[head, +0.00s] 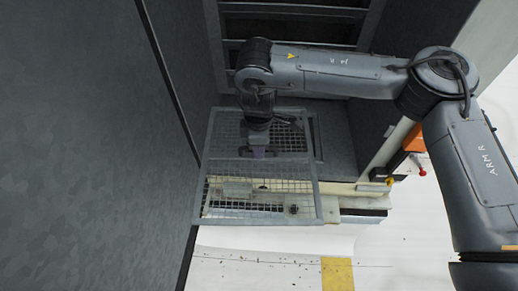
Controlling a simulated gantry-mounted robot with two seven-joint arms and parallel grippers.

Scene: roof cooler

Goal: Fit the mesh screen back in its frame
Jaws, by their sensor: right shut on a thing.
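The mesh screen (262,192) is a grey rectangular wire grid with a flat border and a cross bar. It shows at the middle of the head view, below my right arm. My right gripper (260,152) is shut on the screen near its cross bar, with the arm reaching in from the right. The fingertips are small and partly hidden by the wrist. Pale parts show through the lower half of the mesh. A dark opening with horizontal bars (290,27) lies behind my arm; I cannot tell whether it is the screen's frame. My left gripper is not in view.
A large dark panel (90,150) fills the left side. A dark side wall (385,125) stands right of the screen. An orange part (413,138) sits on the pale edge at right. The pale floor with a yellow patch (337,274) is below.

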